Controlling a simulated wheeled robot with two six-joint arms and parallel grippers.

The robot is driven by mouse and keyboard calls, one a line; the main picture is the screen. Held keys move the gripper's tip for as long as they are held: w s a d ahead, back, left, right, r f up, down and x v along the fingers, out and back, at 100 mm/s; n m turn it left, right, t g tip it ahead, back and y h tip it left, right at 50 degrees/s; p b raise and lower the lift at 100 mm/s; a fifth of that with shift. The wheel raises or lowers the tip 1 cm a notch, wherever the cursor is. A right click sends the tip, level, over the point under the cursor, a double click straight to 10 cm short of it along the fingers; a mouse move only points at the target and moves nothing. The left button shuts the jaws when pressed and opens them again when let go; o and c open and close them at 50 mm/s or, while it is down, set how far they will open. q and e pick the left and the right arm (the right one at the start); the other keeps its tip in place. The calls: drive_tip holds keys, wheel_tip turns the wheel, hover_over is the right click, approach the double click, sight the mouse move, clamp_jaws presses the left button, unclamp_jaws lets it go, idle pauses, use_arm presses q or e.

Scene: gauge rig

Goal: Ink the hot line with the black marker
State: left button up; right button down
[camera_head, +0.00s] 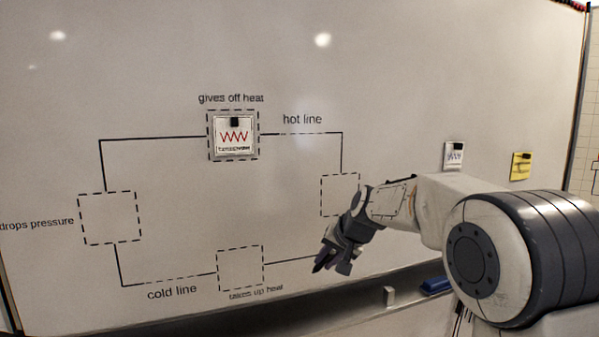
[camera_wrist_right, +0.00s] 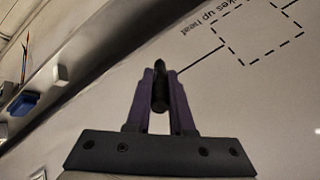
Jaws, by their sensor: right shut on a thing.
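The whiteboard (camera_head: 200,65) carries a drawn loop of dark lines and dashed boxes. The hot line (camera_head: 302,133) runs from the top "gives off heat" box to the right, then down to the right-hand dashed box. Its label "hot line" sits above it. My right gripper (camera_head: 336,262) is in front of the lower right of the loop, below the hot line. In the right wrist view it is shut on the black marker (camera_wrist_right: 160,92), which sticks out past the fingertips. Whether the marker touches the board is unclear. My left gripper is not in view.
A card with a red zigzag (camera_head: 234,136) is in the top box. A white card (camera_head: 453,156) and a yellow card (camera_head: 521,166) hang at right. A blue eraser-like block (camera_head: 436,286) and a small pale block (camera_head: 389,296) are on the ledge. My arm covers the board's lower right.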

drive_tip(key=s+a+r+m+t+p, duration=0.1)
drive_tip(key=s+a+r+t, duration=0.15)
drive_tip(key=r, duration=0.85)
drive_tip(key=s+a+r+t+p, duration=0.1)
drive_tip(key=s+a+r+t, duration=0.15)
drive_tip(key=r, duration=0.75)
drive_tip(key=s+a+r+m+t, duration=0.1)
drive_tip(key=s+r, duration=0.2)
drive_tip(key=r, duration=0.8)
drive_tip(key=w+a+p, duration=0.2)
drive_tip(key=w+p, duration=0.1)
drive_tip(key=w, duration=0.3)
drive_tip(key=shift+y+p, duration=0.35)
drive_tip(key=shift+y, duration=0.05)
drive_tip(key=shift+s+a, duration=0.1)
drive_tip(key=shift+w+a+p, duration=0.25)
drive_tip(key=shift+w+p, duration=0.3)
drive_tip(key=shift+w, duration=0.25)
